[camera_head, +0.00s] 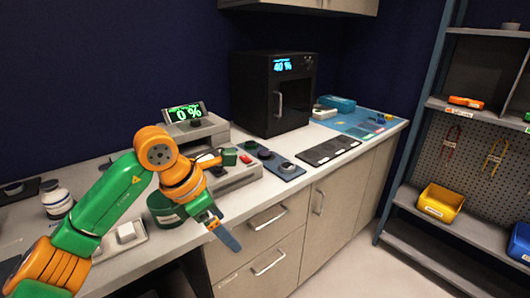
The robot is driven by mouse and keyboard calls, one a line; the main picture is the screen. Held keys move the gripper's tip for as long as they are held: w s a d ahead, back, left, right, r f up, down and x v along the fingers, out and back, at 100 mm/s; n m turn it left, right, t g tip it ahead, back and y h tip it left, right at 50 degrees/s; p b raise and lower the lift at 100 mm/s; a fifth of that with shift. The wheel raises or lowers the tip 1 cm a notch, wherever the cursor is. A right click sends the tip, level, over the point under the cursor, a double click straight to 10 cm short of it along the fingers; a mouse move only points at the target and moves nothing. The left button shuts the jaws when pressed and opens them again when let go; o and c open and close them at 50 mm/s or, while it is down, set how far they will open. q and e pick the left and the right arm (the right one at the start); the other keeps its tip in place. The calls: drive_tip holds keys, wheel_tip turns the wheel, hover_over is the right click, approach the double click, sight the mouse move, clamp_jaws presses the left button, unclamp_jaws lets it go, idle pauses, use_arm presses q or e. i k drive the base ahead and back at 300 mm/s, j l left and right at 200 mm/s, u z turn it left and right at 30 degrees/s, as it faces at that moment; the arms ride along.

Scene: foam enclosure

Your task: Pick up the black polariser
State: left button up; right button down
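A narrow dark tray (273,171) on the counter holds several small round dark pieces. One is a black disc (265,154) near its middle, and another dark disc (287,167) sits towards its near end. I cannot tell for sure which is the black polariser. My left arm, green and orange, reaches in from the left. My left gripper (224,232) points down and to the right, in front of the counter edge, apart from the tray and to its lower left. A blue-grey finger shows; its opening is unclear, and no held object shows. My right gripper is not in view.
A grey instrument with a green "0 %" display (186,112) stands left of the tray. A black cabinet (272,95) showing "40 %" is behind it. A dark flat panel (329,149) and blue mat (356,122) lie right. A dark green round container (166,209) is near my arm.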

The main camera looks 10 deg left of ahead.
sight(263, 155)
drive_tip(key=i, duration=1.4)
